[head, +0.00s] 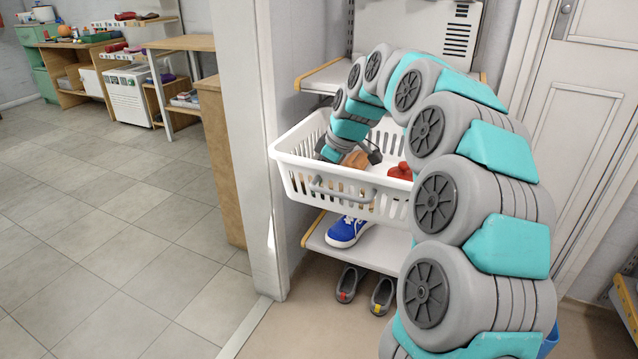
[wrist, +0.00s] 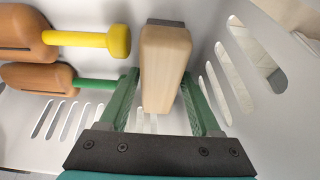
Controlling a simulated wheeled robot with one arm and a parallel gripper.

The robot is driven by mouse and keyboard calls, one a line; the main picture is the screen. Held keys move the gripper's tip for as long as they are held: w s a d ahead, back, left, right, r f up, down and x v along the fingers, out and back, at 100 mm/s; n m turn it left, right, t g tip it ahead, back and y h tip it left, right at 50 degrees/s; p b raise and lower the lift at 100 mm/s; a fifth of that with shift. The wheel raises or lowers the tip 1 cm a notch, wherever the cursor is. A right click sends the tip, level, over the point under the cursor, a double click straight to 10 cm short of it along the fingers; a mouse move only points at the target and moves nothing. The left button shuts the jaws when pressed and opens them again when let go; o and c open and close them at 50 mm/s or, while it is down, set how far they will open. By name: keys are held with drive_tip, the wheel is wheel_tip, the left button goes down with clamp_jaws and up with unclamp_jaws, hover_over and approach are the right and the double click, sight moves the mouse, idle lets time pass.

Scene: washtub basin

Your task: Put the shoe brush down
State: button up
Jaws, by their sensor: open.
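The shoe brush (wrist: 165,70) has a pale wooden body with a dark strip at its far end. In the wrist view it lies in the white basket, near the slotted wall. My gripper (wrist: 160,80) is open, with one green finger on each side of the brush's wooden body. I cannot tell whether either finger touches it. In the head view my gripper (head: 347,155) reaches down inside the white basket (head: 290,157), and the brush is hard to make out there.
Two brown wooden pieces, one with a yellow handle (wrist: 90,39) and one with a green handle (wrist: 95,84), lie left of the brush. A red item (head: 400,171) is in the basket's right part. A blue shoe (head: 347,231) sits on the shelf below.

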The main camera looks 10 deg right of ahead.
drive_tip(key=v, duration=1.2)
drive_tip(key=shift+r+b, duration=0.2)
drive_tip(key=shift+b, duration=0.2)
drive_tip(key=shift+a, duration=0.1)
idle(0.5)
